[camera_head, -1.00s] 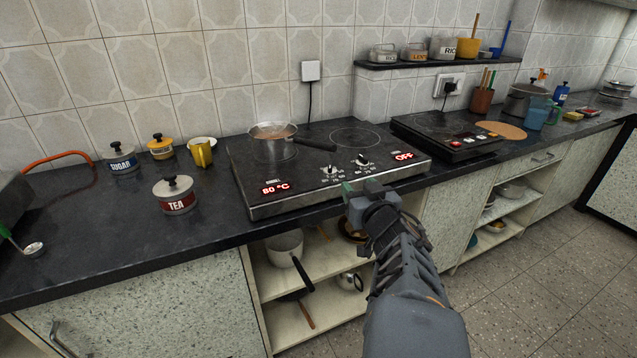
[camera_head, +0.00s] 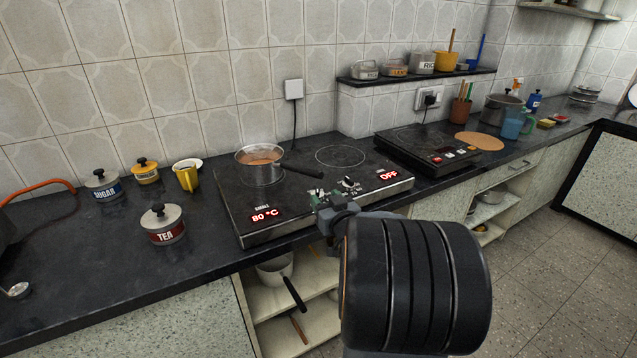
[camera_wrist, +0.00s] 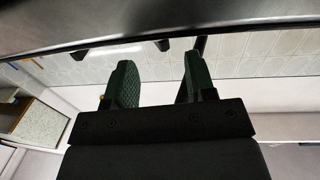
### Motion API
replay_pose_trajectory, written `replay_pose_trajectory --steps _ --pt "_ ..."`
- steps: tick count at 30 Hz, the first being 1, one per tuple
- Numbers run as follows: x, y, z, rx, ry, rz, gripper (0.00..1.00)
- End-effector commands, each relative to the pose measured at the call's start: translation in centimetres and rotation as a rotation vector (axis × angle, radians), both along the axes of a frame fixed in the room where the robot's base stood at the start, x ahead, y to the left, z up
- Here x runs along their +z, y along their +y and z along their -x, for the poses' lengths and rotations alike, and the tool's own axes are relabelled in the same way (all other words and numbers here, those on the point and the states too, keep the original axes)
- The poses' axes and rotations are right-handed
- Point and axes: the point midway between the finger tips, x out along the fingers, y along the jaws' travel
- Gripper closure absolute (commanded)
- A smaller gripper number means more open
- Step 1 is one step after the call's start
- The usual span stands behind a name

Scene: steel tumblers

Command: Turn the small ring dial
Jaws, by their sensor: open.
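The black two-ring hob (camera_head: 232,215) sits on the counter. Its left display (camera_head: 265,215) reads 80 °C and its right display (camera_head: 388,175) reads OFF; the small labels are too small to read. The right dial (camera_head: 348,183) shows on the hob's front part. The left dial is largely hidden by my gripper (camera_head: 320,199), whose green fingers are at the hob's front edge area beside the dials. In the wrist view my gripper (camera_wrist: 160,75) is open, its fingers apart with nothing between them. Dark knob-like shapes hang at the top of that upturned view.
A pan (camera_head: 258,165) stands on the left ring, its handle reaching right over the hob. A tea tin (camera_head: 162,225) stands left of the hob. A second hob (camera_head: 410,148) is to the right. Open shelves (camera_head: 262,318) lie below the counter.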

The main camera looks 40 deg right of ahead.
Motion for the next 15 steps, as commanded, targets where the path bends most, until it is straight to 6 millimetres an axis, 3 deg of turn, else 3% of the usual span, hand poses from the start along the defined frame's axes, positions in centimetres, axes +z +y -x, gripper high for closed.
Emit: replay_pose_trajectory --steps 6,15 --pt "-0.1 -0.8 -3.0 -0.001 -0.002 -0.001 0.50" --pt "-0.1 -1.2 -4.7 -0.002 -0.002 0.000 0.50"
